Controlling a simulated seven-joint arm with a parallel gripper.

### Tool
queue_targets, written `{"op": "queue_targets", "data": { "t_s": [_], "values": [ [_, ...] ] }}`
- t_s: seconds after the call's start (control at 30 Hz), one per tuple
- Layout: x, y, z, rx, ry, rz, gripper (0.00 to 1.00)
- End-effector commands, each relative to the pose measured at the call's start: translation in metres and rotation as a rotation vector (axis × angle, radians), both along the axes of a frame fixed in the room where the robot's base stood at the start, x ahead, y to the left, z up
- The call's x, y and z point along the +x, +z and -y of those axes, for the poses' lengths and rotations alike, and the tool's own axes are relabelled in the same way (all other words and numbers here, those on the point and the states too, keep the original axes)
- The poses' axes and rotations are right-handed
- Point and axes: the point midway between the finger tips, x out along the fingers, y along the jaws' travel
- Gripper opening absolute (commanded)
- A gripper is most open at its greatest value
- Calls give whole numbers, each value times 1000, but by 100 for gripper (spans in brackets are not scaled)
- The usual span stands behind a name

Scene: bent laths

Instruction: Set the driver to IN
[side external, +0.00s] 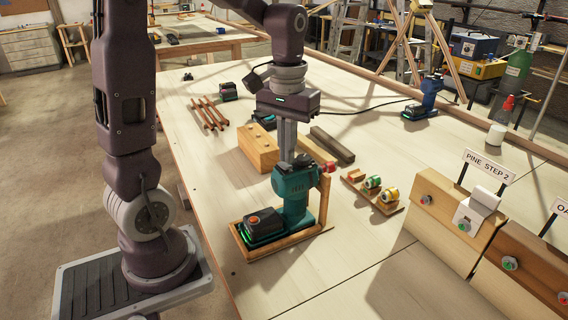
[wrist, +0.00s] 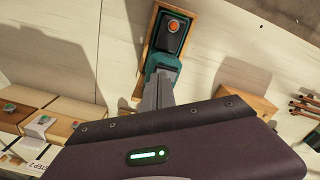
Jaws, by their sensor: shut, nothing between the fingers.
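The teal and black driver (side external: 292,190) stands upright in a wooden cradle (side external: 330,228) on the table. Its black battery foot (side external: 252,227) has an orange-red round piece on top. In the wrist view the driver (wrist: 163,60) is partly hidden behind my fingers. My gripper (side external: 291,158) points down at the top of the driver's body, its fingers shut and empty. The fingertips look close to or touching the driver; I cannot tell which. The wrist view also shows my gripper (wrist: 157,92) over it. The IN marking is not readable.
A wooden block (side external: 258,150) and a dark lath (side external: 332,146) lie behind the driver. A small tray (side external: 385,208) with coloured bits is to its right. The "PINE STEP 2" sign (side external: 488,168) stands over a wooden station (side external: 440,220).

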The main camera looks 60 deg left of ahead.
Motion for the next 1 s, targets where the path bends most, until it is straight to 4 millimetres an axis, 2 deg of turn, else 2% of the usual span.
{"op": "queue_targets", "data": {
  "t_s": [1.0],
  "values": [
    [0,-16,0,0,0,-1,0]
  ]
}}
